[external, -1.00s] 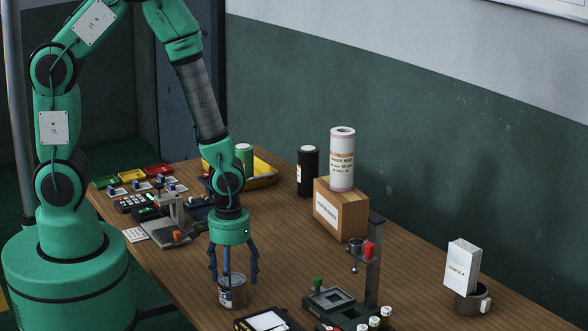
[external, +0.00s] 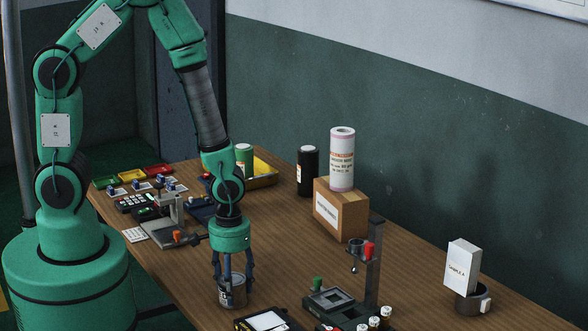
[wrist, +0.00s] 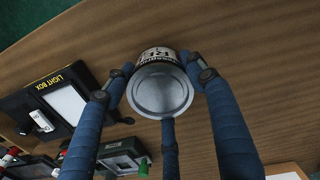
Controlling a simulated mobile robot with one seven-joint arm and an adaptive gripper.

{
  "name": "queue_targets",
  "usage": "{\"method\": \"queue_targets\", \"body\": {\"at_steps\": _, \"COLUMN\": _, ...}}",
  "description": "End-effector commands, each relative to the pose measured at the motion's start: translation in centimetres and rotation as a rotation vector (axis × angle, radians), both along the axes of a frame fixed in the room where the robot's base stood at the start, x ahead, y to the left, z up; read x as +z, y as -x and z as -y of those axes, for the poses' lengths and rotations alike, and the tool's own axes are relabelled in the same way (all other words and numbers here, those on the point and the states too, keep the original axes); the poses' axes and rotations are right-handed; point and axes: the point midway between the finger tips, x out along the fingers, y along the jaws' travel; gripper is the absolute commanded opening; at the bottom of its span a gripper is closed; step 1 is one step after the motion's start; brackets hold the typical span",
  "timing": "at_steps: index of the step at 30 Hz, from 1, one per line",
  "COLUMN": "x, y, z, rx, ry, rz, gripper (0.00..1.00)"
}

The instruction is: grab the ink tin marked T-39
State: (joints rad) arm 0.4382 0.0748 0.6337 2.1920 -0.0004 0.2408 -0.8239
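A grey metal ink tin (external: 236,295) stands upright on the wooden table, below my arm. Its flat round lid faces up in the wrist view (wrist: 160,92), with a light label on its side. The label's marking is too small and foreshortened to read. My gripper (external: 233,280) points straight down over the tin, with its three blue fingers around the upper part. In the wrist view the fingertips (wrist: 163,88) lie against or very close to the tin's sides, left, right and below in the picture. The fingers look closed on it.
A light box (wrist: 64,103) lies near the tin. A press stand (external: 372,275) and small bottles (external: 374,322) are to the right. Behind are a carton (external: 341,212) bearing a white roll (external: 342,160), and a black cylinder (external: 308,172).

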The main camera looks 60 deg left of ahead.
Motion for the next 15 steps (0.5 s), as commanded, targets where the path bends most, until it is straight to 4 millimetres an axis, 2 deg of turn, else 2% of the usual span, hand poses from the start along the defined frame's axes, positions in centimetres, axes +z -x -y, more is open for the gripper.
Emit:
{"method": "queue_targets", "body": {"at_steps": 1, "x": -0.01, "y": 0.0, "z": 0.0, "rx": 0.0, "ry": 0.0, "rz": 0.0, "gripper": 0.27}}
{"method": "queue_targets", "body": {"at_steps": 3, "x": 0.01, "y": -0.03, "z": 0.01, "rx": 0.0, "ry": 0.0, "rz": 0.0, "gripper": 0.17}}
{"method": "queue_targets", "body": {"at_steps": 15, "x": 0.6, "y": -0.05, "z": 0.02, "rx": 0.0, "ry": 0.001, "rz": 0.001, "gripper": 0.17}}
